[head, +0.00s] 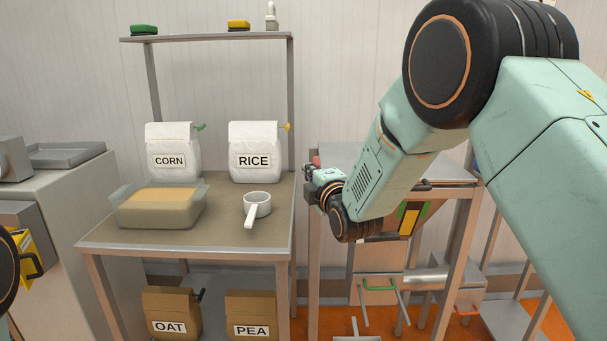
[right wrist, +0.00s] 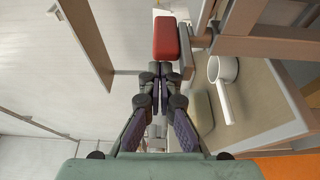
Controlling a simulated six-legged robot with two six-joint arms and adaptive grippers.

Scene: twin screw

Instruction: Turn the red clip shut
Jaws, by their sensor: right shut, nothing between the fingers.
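The red clip (right wrist: 166,40) shows in the right wrist view as a rounded red block straight beyond my right fingertips. Only a small red piece of it shows in the head view (head: 316,161), just above my right gripper. My right gripper (head: 309,174) is at the right edge of the table with bags. Its fingers (right wrist: 160,73) are shut and empty, with the tips close to the near end of the red block. I cannot tell whether they touch it. My left gripper is out of view; only a dark part of my left arm shows at the left edge.
The table (head: 110,232) holds CORN (head: 172,143) and RICE (head: 256,140) bags, a tub (head: 130,211) and a white scoop (head: 260,203). OAT (head: 170,302) and PEA (head: 251,303) bags are below. A shelf (head: 190,38) stands behind. A metal frame (head: 455,240) is close on the right.

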